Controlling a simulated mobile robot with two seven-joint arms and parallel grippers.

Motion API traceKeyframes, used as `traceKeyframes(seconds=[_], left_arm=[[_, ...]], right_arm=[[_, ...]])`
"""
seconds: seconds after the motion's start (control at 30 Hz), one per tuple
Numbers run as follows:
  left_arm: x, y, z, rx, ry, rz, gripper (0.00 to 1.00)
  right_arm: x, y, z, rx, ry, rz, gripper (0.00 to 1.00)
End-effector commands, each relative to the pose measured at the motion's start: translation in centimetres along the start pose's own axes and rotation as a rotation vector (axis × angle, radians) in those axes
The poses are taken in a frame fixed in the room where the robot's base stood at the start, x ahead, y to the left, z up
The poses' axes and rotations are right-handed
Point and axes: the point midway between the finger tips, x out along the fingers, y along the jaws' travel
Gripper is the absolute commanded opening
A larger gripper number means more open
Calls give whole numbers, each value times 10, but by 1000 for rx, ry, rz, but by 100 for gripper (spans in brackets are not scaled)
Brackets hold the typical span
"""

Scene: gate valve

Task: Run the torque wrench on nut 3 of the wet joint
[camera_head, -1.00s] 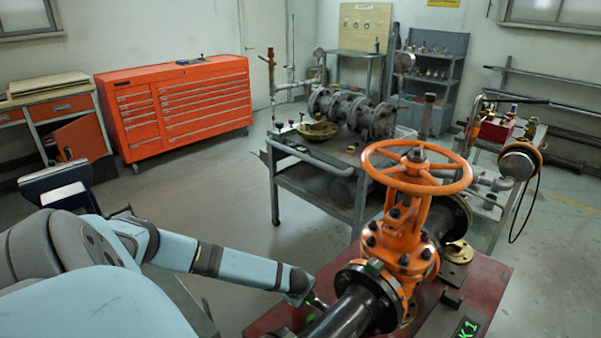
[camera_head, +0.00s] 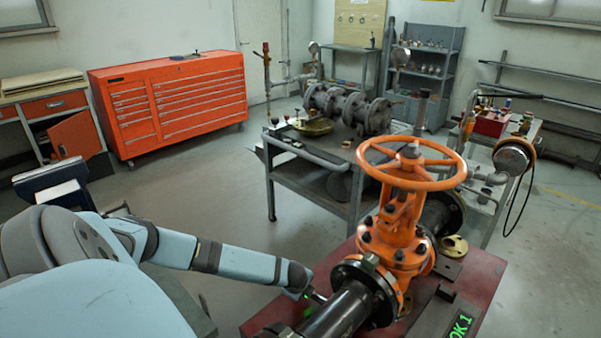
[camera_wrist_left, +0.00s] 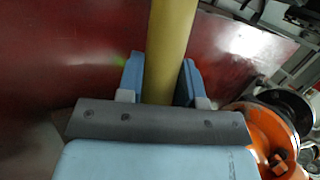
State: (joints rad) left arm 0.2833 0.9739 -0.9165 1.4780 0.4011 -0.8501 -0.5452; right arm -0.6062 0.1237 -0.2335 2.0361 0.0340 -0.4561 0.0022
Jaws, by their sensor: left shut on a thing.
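In the left wrist view, the two blue fingers of my left gripper (camera_wrist_left: 163,82) are shut on a yellow bar, which looks like the wrench handle (camera_wrist_left: 172,45). The handle runs up out of the picture, so its far end is hidden there. In the head view my left arm reaches the near side of the black flanged pipe of the orange gate valve (camera_head: 397,235). A short dark tool part (camera_head: 317,296) shows between the arm's end and the pipe's flange (camera_head: 362,285). Whether it touches a nut cannot be told. My right gripper is not in view.
The valve's orange handwheel (camera_head: 415,165) stands above the joint. Behind stands a grey table (camera_head: 330,185) with flanged pipework. Open floor lies left of the bench.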

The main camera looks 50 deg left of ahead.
Motion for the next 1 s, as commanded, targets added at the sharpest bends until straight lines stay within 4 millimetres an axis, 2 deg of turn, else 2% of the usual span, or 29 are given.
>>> traceKeyframes(seconds=[1.0], left_arm=[[0, -6, -1, -3, 1, -5, 0]], right_arm=[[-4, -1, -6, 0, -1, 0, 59]])
